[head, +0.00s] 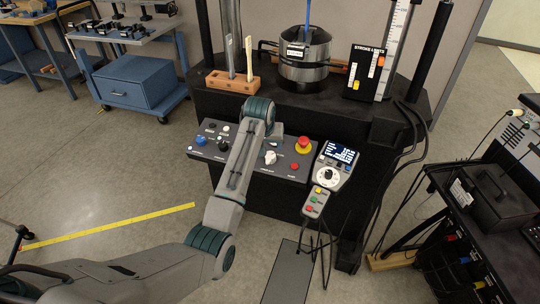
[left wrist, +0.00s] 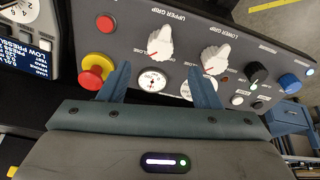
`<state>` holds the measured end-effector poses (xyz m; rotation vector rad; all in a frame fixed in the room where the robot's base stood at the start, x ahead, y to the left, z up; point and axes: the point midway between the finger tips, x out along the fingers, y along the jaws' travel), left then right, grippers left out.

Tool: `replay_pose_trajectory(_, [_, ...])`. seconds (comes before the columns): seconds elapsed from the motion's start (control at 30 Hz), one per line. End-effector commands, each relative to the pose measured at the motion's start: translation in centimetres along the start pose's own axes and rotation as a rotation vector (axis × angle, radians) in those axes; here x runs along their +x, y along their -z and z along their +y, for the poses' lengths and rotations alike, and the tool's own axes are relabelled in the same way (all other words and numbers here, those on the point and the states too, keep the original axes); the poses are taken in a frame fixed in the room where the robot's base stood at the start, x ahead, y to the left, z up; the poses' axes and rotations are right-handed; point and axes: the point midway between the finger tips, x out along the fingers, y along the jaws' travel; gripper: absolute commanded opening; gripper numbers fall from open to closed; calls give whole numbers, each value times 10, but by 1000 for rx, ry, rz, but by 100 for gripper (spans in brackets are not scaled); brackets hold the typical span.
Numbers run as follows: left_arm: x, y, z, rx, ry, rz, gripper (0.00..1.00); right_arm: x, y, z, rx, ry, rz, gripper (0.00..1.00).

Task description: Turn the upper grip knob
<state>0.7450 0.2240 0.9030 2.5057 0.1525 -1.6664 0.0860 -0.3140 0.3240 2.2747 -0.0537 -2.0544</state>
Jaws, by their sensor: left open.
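The upper grip knob (left wrist: 160,42) is a white pointer knob on the dark control panel (head: 292,168). In the left wrist view it stands just beyond and between my fingertips, with no contact that I can make out. In the head view the white knob (head: 270,157) shows just below the end of my left arm. My left gripper (left wrist: 158,70) is open and empty, its two blue-grey fingers spread over the panel. The lower grip knob (left wrist: 215,59), also white, is just right of the right finger in the wrist view. My right gripper is not in view.
A red emergency stop (left wrist: 96,72) with a yellow base sits close beside the left finger. A handheld controller (head: 332,168) hangs at the panel's right. A metal cylinder (head: 304,68) stands on the machine behind.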

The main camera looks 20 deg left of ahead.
Motion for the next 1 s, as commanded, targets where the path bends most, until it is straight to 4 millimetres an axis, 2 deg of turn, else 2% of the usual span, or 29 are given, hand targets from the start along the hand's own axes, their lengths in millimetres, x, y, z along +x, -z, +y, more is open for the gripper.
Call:
replay_pose_trajectory(0.2, [42,-1,-1,0,1,-4,57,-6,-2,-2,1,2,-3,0])
replay_pose_trajectory(0.43, [76,-1,-1,0,1,-2,57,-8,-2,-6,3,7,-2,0])
replay_pose_trajectory(0.6, [87,-1,-1,0,0,-1,57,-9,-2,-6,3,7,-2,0])
replay_pose_trajectory(0.9, [89,-1,-1,0,0,0,57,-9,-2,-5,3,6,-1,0])
replay_pose_trajectory(1.0, [89,-1,-1,0,0,0,38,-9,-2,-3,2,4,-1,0])
